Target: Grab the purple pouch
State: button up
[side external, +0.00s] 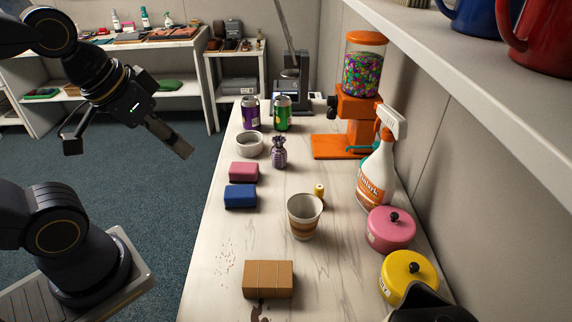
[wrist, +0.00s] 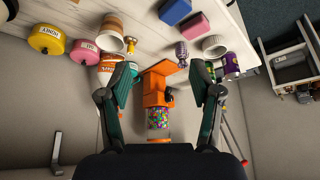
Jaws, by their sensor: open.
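The small purple pouch (side external: 279,153) stands upright on the counter, gathered at its neck, just right of a white bowl and in front of the soda cans. It also shows in the wrist view (wrist: 182,54), near the top middle, beyond my fingertips. My gripper (side external: 128,148) is raised in the air to the left of the counter, well apart from the pouch. In the wrist view my gripper (wrist: 165,80) has its two fingers spread wide, with nothing held between them.
Around the pouch are the white bowl (side external: 249,144), a purple can (side external: 250,112), a green can (side external: 283,112), an orange candy dispenser (side external: 357,104), a paper cup (side external: 304,217), and pink (side external: 244,172) and blue (side external: 240,196) blocks. A shelf (side external: 450,50) overhangs the right side.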

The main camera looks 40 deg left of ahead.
jog(key=shift+o, duration=0.8)
